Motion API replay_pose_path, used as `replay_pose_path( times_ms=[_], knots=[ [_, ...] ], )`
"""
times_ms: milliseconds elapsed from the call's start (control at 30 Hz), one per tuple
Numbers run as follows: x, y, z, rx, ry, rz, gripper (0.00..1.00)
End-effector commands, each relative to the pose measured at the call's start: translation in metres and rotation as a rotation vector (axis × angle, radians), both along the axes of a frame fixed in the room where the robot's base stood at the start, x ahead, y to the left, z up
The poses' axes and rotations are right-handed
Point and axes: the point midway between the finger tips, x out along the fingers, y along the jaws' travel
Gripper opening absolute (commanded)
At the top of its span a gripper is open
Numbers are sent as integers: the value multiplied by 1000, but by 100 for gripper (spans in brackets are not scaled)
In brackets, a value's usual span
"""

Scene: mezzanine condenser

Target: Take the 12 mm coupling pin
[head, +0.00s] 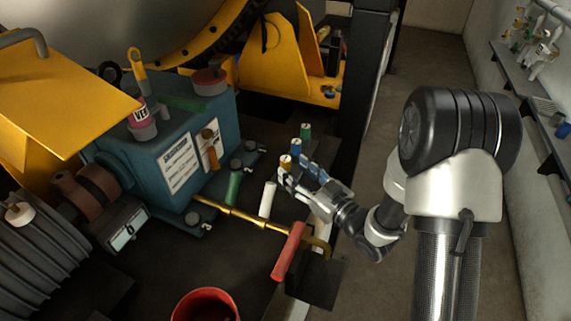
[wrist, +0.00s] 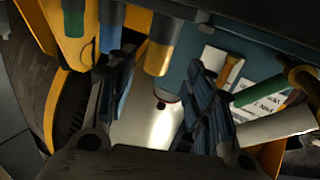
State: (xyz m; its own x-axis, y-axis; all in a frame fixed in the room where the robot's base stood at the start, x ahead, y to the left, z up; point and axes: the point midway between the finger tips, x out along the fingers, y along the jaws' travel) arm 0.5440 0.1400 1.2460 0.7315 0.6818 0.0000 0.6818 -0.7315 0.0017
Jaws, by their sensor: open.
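Three upright pins with pale, marked tops stand in a row in the head view: a green one (head: 305,131), a blue one (head: 296,147) and an orange-yellow one (head: 286,162). Which is the 12 mm coupling pin cannot be read. My gripper (head: 297,172) is open beside the blue and orange-yellow pins, partly covering their lower parts. In the wrist view, the orange-yellow pin (wrist: 159,58) shows between my open fingertips (wrist: 158,77). The blue pin (wrist: 111,22) and green pin (wrist: 73,17) are toward the upper left. No pin is visibly gripped.
A brass bar (head: 245,213) and red handle (head: 289,251) lie in front. A teal gearbox (head: 150,150) stands left; a red cup (head: 206,303) is at the bottom.

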Motion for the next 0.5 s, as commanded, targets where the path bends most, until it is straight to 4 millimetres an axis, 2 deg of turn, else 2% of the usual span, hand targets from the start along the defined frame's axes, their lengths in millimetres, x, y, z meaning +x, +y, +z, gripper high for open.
replay_pose_path(
  times_ms=[300, 500],
  knots=[
    [33, 27, 5, -1, -2, 2, 48],
    [39, 32, 3, -1, 1, 0, 48]
  ],
)
